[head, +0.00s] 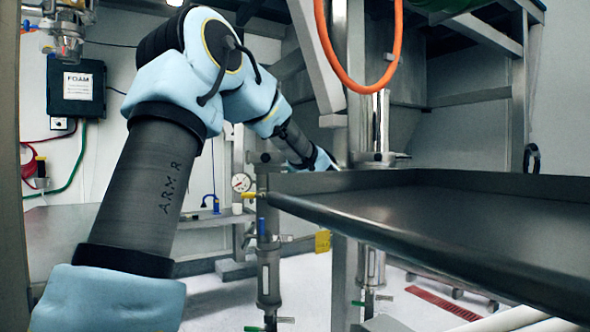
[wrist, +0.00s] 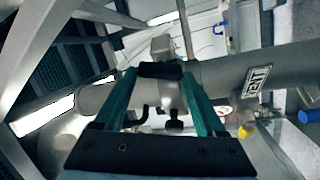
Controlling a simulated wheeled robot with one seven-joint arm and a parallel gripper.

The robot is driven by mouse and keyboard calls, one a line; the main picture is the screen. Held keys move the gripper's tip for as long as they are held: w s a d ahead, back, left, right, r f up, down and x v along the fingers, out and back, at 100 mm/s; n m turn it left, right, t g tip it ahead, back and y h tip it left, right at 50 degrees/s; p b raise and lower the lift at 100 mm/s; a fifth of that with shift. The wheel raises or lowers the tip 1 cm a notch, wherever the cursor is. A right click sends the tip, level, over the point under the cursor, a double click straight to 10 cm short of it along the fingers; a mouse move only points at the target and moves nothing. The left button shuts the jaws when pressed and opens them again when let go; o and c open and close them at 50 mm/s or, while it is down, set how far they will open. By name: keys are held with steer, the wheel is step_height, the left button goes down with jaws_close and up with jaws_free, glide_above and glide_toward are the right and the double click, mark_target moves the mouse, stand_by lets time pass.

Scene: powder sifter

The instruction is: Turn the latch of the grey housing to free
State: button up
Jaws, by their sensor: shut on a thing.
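In the wrist view, my gripper (wrist: 160,72) reaches forward with two teal fingers and dark tips. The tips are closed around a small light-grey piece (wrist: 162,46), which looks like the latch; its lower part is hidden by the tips. A grey rounded housing (wrist: 220,73) lies crosswise behind the fingers and carries a small lettered plate. I cannot tell how far the latch is turned. In the head view, my arm reaches to the back, and the tray edge and a post hide the fingertips and latch.
A wide dark tray (head: 450,195) fills the right of the head view, close to my forearm. An orange hose (head: 330,50) hangs above it. A pressure gauge (head: 241,182) and valves on pipes stand at centre. A grey bench (head: 60,235) is at left.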

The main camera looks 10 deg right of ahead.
steer(key=n+g+b, duration=0.1)
steer(key=n+g, duration=0.1)
steer(key=n, duration=0.2)
steer(key=shift+r+n, duration=0.15)
steer(key=shift+n, duration=0.25)
stand_by(0.4)
steer(key=o, duration=1.1)
steer(key=s, duration=0.3)
steer(key=s+b, duration=0.1)
steer(key=s, duration=0.3)
steer(key=s+d+b, duration=0.1)
steer(key=s, duration=0.2)
steer(key=shift+s+d, duration=0.1)
steer(key=shift+s, duration=0.25)
